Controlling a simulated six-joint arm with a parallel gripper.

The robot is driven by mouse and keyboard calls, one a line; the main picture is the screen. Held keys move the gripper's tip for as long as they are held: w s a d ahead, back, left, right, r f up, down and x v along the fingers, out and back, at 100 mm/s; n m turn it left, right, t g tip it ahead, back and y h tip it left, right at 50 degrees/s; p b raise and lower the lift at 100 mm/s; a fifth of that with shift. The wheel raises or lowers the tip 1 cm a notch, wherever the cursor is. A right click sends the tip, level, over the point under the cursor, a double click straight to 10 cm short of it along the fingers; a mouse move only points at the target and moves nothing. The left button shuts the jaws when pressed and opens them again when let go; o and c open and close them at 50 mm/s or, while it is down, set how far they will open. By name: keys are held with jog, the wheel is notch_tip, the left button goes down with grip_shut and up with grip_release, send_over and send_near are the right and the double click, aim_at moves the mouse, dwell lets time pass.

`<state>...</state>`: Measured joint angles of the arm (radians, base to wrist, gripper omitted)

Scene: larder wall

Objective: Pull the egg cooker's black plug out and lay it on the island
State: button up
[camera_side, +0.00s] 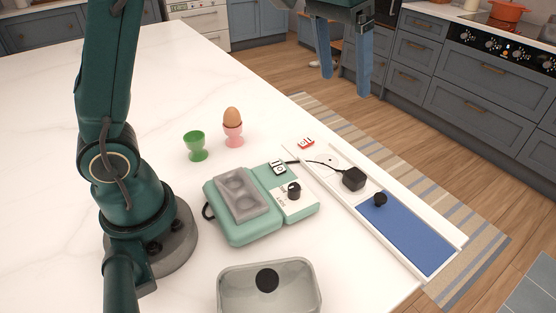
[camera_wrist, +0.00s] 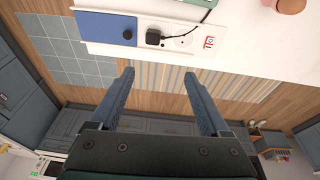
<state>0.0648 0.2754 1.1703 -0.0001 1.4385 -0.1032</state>
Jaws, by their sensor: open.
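The black plug (camera_side: 353,179) sits on the white socket strip (camera_side: 411,247) along the island's edge, and a thin black cord runs from it to the left. In the wrist view the plug (camera_wrist: 154,37) is beside a round white socket (camera_wrist: 184,42) with no plug in it. The mint-green egg cooker (camera_side: 244,226) stands on the white island (camera_side: 52,113) with a grey egg tray on top. My gripper (camera_side: 346,85) is open and empty, raised high past the island's edge, apart from the plug. In the wrist view its blue fingers (camera_wrist: 158,82) are spread wide.
A blue panel with a black knob (camera_side: 380,198) adjoins the plug. A red-and-white tag (camera_side: 306,143), a pink cup with an egg (camera_side: 233,132), a green cup (camera_side: 195,147) and a clear container (camera_side: 268,290) stand nearby. The island's left and back are clear.

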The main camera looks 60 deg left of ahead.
jog(key=w+d+f+g, duration=0.1)
jog(key=w+f+g, duration=0.1)
jog(key=w+f, duration=0.35)
send_over(356, 173)
jog(key=shift+g, duration=0.4)
notch_tip(356, 173, down, 6)
jog(key=shift+w+f, duration=0.1)
jog(key=shift+f, duration=0.55)
jog(key=shift+f, duration=4.5)
